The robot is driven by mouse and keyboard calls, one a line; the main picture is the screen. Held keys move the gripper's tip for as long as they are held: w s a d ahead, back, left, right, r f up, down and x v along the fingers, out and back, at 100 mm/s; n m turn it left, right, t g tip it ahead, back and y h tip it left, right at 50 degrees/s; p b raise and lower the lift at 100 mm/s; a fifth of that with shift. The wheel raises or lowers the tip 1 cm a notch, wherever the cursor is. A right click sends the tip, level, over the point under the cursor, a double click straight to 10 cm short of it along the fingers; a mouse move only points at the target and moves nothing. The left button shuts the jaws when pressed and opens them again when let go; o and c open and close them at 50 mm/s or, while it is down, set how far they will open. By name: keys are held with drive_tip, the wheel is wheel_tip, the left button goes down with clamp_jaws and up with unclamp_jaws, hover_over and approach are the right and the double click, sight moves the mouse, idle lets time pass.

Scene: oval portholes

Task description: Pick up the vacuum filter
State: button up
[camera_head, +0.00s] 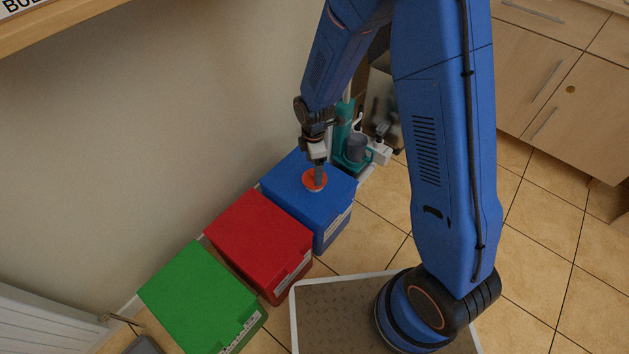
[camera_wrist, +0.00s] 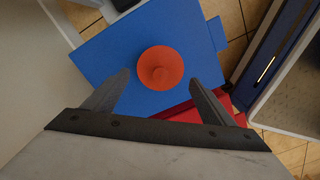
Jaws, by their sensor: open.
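The vacuum filter looks to be the round orange-red piece (camera_head: 315,180) on top of the blue box (camera_head: 291,190). It has a smaller raised knob at its middle. In the wrist view the orange piece (camera_wrist: 160,67) lies ahead of my fingertips, centred between them. My gripper (camera_head: 317,171) is above the blue box, pointing down at the orange piece and partly covering it in the head view. In the wrist view my gripper (camera_wrist: 160,82) has its two fingers spread wide apart with nothing held between them.
A red box (camera_head: 258,240) and a green box (camera_head: 200,300) stand in a row with the blue box along the wall. A teal and grey device (camera_head: 355,146) stands behind the blue box. Wooden cabinets (camera_head: 545,75) are at the right.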

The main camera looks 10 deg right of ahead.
sight(308, 177)
drive_tip(key=shift+d+f, duration=0.15)
drive_tip(key=shift+f, duration=2.65)
drive_tip(key=shift+c, duration=0.3)
drive_tip(key=c, duration=0.7)
